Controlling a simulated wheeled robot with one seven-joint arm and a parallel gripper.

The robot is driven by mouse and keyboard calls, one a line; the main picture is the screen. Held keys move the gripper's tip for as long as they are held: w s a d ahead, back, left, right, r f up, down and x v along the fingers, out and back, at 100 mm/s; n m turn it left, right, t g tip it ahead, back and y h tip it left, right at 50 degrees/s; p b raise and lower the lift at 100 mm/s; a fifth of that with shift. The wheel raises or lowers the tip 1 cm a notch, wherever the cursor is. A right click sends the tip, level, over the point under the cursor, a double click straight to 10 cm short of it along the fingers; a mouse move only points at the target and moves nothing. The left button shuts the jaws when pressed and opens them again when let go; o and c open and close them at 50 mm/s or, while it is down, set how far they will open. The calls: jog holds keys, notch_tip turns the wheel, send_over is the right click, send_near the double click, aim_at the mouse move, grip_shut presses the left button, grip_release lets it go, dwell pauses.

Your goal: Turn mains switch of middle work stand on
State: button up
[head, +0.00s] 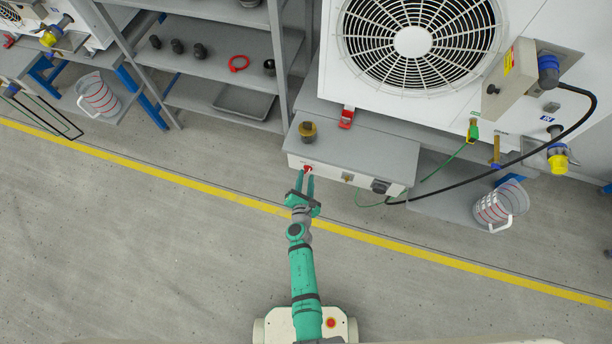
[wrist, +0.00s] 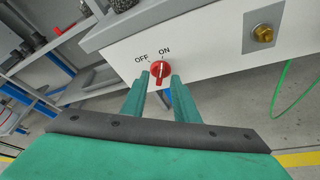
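The mains switch is a red rotary knob (wrist: 160,70) on the white front panel of the middle stand's grey control box (head: 350,152). In the wrist view, OFF is printed at its upper left and ON above it. The knob's pale mark stands close to upright, nearer the ON label; its exact setting is hard to tell. My gripper (wrist: 160,77) is open, with its two green fingers reaching to either side of the knob. I cannot tell whether they touch it. The head view shows the gripper (head: 304,178) at the panel's left part, partly hiding the knob.
A brass fitting (wrist: 263,34) sits right of the knob. A dark gold cap (head: 308,131) stands on the box. A green wire (head: 370,205) and black cable (head: 480,184) hang at the right. A shelf rack (head: 225,55) stands left. The floor in front is clear.

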jog(key=v, duration=0.9)
jog(key=shift+a, duration=0.1)
